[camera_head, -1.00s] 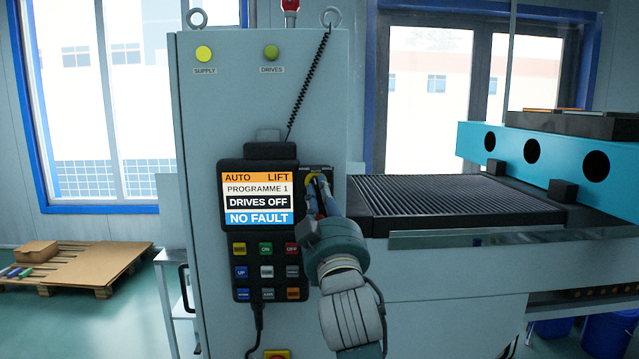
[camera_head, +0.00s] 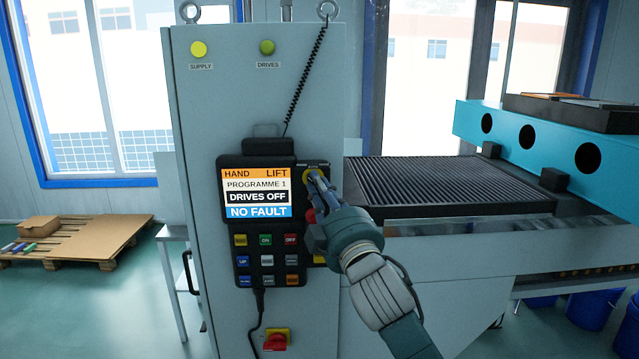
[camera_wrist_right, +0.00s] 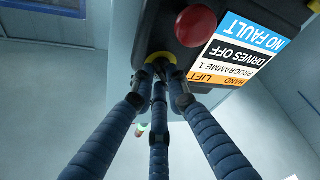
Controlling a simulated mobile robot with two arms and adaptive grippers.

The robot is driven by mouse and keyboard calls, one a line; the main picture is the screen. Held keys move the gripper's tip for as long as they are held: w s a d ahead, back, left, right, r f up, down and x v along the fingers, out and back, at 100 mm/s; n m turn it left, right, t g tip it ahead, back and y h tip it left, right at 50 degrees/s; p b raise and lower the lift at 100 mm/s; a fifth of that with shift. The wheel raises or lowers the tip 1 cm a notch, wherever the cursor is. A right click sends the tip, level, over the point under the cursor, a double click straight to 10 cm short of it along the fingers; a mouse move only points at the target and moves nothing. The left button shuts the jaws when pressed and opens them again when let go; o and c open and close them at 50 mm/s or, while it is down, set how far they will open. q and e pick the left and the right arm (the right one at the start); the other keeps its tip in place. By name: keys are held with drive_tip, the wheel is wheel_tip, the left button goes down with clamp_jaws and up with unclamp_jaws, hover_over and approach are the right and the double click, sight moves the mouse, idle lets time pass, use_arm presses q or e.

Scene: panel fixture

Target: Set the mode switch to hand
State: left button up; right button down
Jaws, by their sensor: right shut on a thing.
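The pendant (camera_head: 226,262) hangs on the front of the grey cabinet. Its screen (camera_head: 256,197) reads HAND, LIFT, PROGRAMME 1, DRIVES OFF and NO FAULT. The mode switch (camera_head: 308,174) is at the pendant's upper right, with a yellow ring. My right gripper (camera_head: 314,183) is shut on the switch and largely covers it. In the right wrist view the blue-sleeved fingers (camera_wrist_right: 158,82) close around the switch, and part of its yellow ring (camera_wrist_right: 160,57) shows. My left gripper is not in view.
A red button (camera_wrist_right: 196,25) sits close beside the fingers. Keys (camera_head: 266,260) fill the pendant's lower part. A red and yellow switch (camera_head: 275,341) is low on the cabinet. A ribbed machine bed (camera_head: 450,183) extends to the right.

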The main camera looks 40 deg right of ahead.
idle(0.3)
drive_tip(key=c, duration=1.7)
unclamp_jaws()
drive_tip(key=v, duration=0.7)
drive_tip(key=shift+s+a+f, duration=0.1)
drive_tip(key=shift+s, duration=0.15)
drive_tip(key=shift+f, duration=0.1)
